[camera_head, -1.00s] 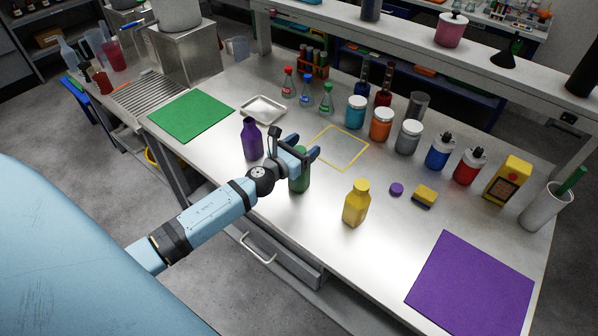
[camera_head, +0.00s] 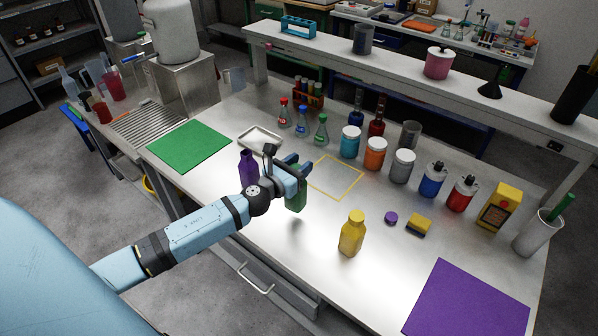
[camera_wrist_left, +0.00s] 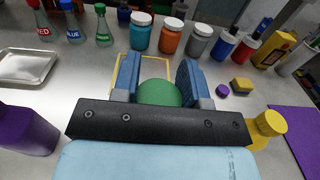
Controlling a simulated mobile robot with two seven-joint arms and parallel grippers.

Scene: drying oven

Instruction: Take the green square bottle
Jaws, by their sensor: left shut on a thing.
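The green square bottle (camera_head: 297,201) is between the fingers of my left gripper (camera_head: 296,171), which is shut on it. The bottle looks held a little above the table, with a shadow below it. In the left wrist view its rounded green top (camera_wrist_left: 160,93) shows between the two blue fingers; the rest is hidden behind the gripper. A purple bottle (camera_head: 248,168) stands just left of the gripper. A yellow bottle (camera_head: 351,236) stands to the right and nearer the front edge. My right gripper is not in view.
A yellow-outlined square (camera_head: 357,184) lies empty behind the gripper. A metal tray (camera_head: 262,138) and green mat (camera_head: 190,146) are to the left. Flasks, jars and spray bottles line the back. A purple mat (camera_head: 470,305), purple cap (camera_head: 391,218) and sponge (camera_head: 419,225) lie to the right.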

